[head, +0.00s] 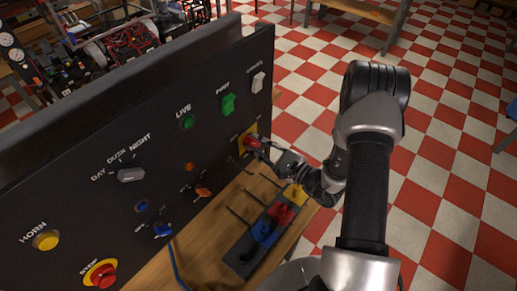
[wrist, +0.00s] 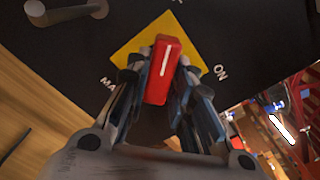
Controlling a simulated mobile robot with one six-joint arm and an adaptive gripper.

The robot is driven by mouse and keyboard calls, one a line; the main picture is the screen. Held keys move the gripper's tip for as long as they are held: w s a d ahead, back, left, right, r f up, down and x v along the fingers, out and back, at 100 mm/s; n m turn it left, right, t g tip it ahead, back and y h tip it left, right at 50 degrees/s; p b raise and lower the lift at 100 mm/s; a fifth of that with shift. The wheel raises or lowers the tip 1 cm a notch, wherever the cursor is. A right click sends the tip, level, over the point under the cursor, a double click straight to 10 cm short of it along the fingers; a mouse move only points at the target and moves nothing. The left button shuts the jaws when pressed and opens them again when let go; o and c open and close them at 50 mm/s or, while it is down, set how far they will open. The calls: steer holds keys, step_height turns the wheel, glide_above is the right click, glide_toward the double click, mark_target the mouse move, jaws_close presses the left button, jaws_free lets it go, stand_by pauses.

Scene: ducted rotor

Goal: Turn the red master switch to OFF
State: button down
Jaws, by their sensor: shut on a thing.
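The red master switch is a red knob with a white line (wrist: 164,70) on a yellow square plate (wrist: 190,52) on the dark panel. In the wrist view "ON" reads to the right of the plate and part of "MA..." to its lower left. My gripper (wrist: 160,88) has its two fingers closed on either side of the knob. The white line runs nearly up and down in the wrist view, slightly tilted. In the head view the red knob (head: 252,142) shows at the panel's right end, with my gripper (head: 264,148) at it. The OFF marking cannot be read.
The panel (head: 75,185) also carries a green PUMP switch (head: 228,104), a white switch (head: 257,82), a DAY/DUSK/NIGHT knob (head: 131,174), a yellow HORN button (head: 46,240) and a red STOP button (head: 103,275). A block with coloured pieces (head: 240,258) and several pegs stand below.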

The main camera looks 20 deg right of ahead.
steer(key=shift+n+b, duration=0.35)
steer(key=shift+n, duration=0.25)
steer(key=c, duration=1.4)
jaws_free()
steer(key=v, duration=1.2)
